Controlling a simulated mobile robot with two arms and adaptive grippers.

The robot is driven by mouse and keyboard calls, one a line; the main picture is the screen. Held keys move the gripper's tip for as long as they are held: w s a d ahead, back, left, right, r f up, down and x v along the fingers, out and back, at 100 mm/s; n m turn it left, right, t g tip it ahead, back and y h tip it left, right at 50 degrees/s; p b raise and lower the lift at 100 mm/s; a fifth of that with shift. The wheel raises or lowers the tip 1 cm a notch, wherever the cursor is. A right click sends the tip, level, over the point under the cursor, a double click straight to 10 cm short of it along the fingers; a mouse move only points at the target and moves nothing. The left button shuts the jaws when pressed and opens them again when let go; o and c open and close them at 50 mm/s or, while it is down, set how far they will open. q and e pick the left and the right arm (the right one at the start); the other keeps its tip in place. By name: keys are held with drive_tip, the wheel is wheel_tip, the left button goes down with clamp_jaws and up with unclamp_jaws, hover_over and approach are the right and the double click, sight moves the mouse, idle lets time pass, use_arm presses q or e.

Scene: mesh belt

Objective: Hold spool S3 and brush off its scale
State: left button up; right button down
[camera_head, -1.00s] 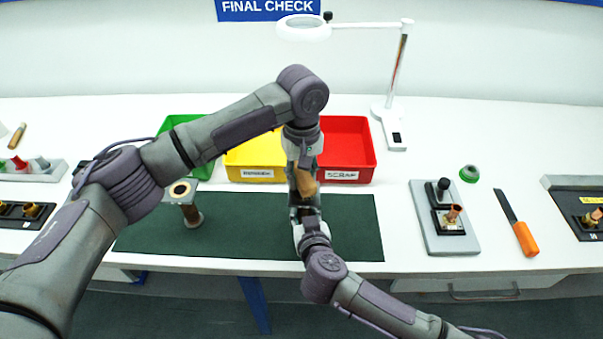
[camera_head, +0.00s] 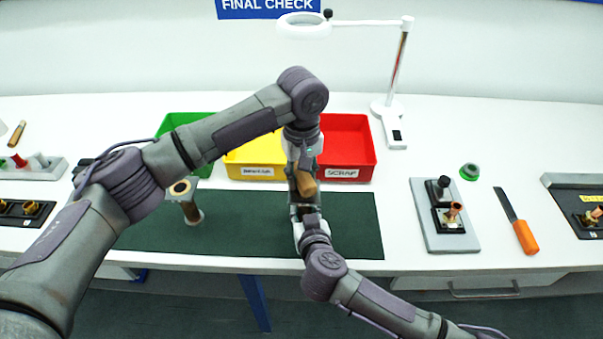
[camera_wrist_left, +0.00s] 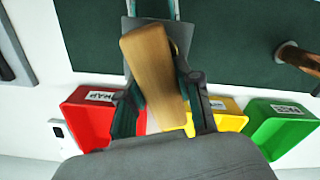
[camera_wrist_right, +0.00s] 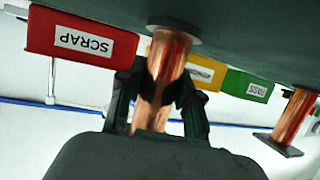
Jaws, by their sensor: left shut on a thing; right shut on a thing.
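My left gripper (camera_wrist_left: 163,108) is shut on a wooden-handled brush (camera_wrist_left: 154,72); its handle also shows in the head view (camera_head: 306,184), above the green mat. The brush's bristles are hidden. My right gripper (camera_wrist_right: 158,92) is shut on a copper spool (camera_wrist_right: 170,58) with a grey end flange, and reddish patches show on its barrel. In the head view my right gripper (camera_head: 304,211) is just below the brush, and the held spool is hidden there. I cannot tell whether brush and spool touch. No S3 label is readable.
Another copper spool (camera_head: 190,205) stands on the green mat (camera_head: 245,235) to the left. Green (camera_head: 180,123), yellow (camera_head: 240,158) and red (camera_head: 350,130) trays stand behind. A magnifier lamp (camera_head: 395,100), a grey fixture (camera_head: 436,225) and an orange-handled tool (camera_head: 524,236) are to the right.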

sight(308, 184)
use_arm(q)
drive_tip(key=shift+s+d, duration=0.35)
drive_tip(key=shift+s, duration=0.5)
drive_tip(key=shift+s+d, duration=0.35)
drive_tip(key=shift+s, duration=0.45)
drive_tip(key=shift+w+a+f, duration=0.1)
drive_tip(key=shift+w+a, duration=0.25)
drive_tip(key=shift+w, duration=0.5)
drive_tip(key=shift+w+a, duration=0.35)
drive_tip(key=shift+w, duration=0.45)
drive_tip(key=shift+s+d, duration=0.35)
drive_tip(key=shift+s, duration=0.5)
drive_tip(key=shift+s+d, duration=0.35)
drive_tip(key=shift+s, duration=0.45)
drive_tip(key=shift+w+a, duration=0.25)
drive_tip(key=shift+w, duration=0.4)
drive_tip(key=shift+w+a, duration=0.25)
drive_tip(key=shift+w, duration=0.35)
idle(1.6)
